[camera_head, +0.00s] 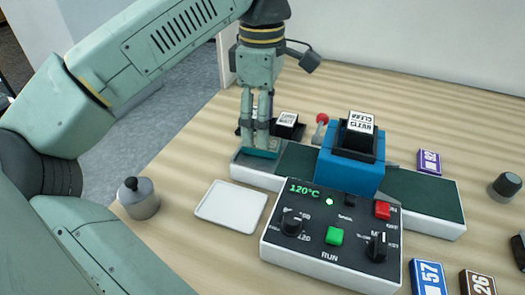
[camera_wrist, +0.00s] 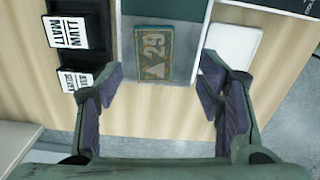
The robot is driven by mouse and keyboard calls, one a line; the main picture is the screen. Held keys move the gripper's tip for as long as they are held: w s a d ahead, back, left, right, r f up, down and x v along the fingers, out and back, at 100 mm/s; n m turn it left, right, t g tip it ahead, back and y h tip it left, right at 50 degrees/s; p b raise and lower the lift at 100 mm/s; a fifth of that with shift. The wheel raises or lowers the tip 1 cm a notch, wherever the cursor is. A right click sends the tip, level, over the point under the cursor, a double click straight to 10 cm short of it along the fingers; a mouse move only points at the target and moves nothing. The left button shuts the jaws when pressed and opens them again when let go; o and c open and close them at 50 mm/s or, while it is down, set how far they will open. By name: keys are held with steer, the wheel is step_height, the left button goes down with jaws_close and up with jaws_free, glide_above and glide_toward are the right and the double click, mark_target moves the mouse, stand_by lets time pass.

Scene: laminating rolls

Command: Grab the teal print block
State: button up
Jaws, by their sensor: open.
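The teal print block (camera_wrist: 153,55) lies flat on the grey feed strip in the wrist view, with number markings on its top. In the head view, a teal edge of the block (camera_head: 262,154) shows at the left end of the laminator bed, directly below my gripper (camera_head: 262,140). In the wrist view my gripper (camera_wrist: 163,78) is open, its two dark pads wide apart and empty. The block lies beyond and between the fingertips in that picture. No contact with the block is visible in the wrist view, and the exact height gap cannot be told.
A blue laminator housing (camera_head: 350,170) rises on the bed right of my gripper. A control box (camera_head: 330,245) and white tray (camera_head: 231,205) stand in front. Black holders with white labels (camera_wrist: 68,32) lie beside the strip. Blue (camera_head: 428,277) and purple (camera_head: 428,161) blocks lie right.

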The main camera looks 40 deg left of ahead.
steer(key=f+b, duration=0.2)
steer(key=f, duration=0.1)
steer(key=f+b, duration=0.1)
steer(key=shift+w+a+f, duration=0.15)
steer(key=shift+w+f, duration=0.15)
steer(key=shift+r, duration=0.1)
steer(key=shift+c, duration=0.3)
steer(key=c, duration=1.1)
